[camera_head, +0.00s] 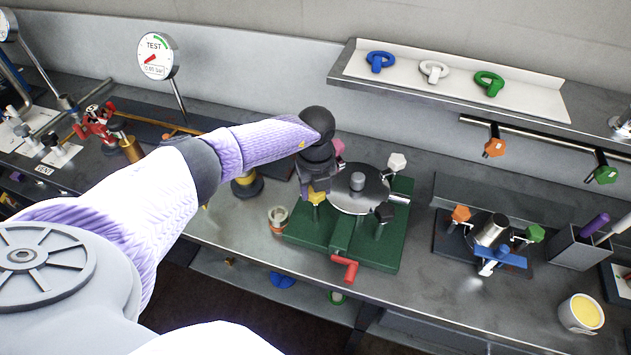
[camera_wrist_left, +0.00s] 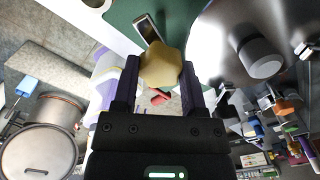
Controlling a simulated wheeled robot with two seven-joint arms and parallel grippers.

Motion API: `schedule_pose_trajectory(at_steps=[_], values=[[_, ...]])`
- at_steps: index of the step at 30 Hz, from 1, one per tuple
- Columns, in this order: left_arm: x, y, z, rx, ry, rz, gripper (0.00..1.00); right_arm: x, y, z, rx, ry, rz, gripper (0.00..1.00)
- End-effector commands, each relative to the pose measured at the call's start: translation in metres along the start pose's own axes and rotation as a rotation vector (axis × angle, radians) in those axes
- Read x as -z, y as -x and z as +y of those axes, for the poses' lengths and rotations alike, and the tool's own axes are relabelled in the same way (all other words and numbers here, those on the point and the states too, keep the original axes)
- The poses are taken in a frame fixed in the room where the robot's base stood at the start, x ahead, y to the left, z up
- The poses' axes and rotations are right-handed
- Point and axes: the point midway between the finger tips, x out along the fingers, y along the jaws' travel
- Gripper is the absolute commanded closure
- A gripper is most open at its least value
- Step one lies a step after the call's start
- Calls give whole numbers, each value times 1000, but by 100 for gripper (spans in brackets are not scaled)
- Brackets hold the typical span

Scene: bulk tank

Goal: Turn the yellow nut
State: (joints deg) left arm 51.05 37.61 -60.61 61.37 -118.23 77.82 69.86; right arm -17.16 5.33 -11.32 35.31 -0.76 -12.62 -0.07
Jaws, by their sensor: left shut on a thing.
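The yellow nut (camera_head: 316,198) sits at the left side of the green fixture (camera_head: 300,232), beside the round metal lid (camera_head: 358,203). My left gripper (camera_head: 318,192) reaches down over it from above. In the left wrist view the star-shaped yellow nut (camera_wrist_left: 161,66) lies between the two fingers of my left gripper (camera_wrist_left: 162,84), which is shut on it. A metal bolt end (camera_wrist_left: 149,28) sticks out past the nut. Pink, white and black nuts (camera_head: 397,161) stand around the lid. My right gripper is not in view.
A red handle (camera_head: 345,266) sticks out at the fixture's front. A small jar (camera_head: 278,219) stands left of it. A gauge (camera_head: 157,57) stands behind my arm. A shelf (camera_head: 545,100) holds blue, white and green rings. The bench between fixture and right-hand clamp (camera_head: 491,232) is clear.

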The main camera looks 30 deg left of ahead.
Motion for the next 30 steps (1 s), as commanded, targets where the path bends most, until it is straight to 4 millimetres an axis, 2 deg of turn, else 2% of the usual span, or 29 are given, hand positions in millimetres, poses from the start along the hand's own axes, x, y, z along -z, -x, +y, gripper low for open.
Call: schedule_pose_trajectory(at_steps=[1, 15, 30], values=[[-1, 4, -1, 3, 40, -3, 100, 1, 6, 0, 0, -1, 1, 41], [-1, 4, -1, 3, 487, -2, 100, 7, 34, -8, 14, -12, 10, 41], [-1, 3, -1, 4, 862, -2, 100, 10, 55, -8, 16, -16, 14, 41]])
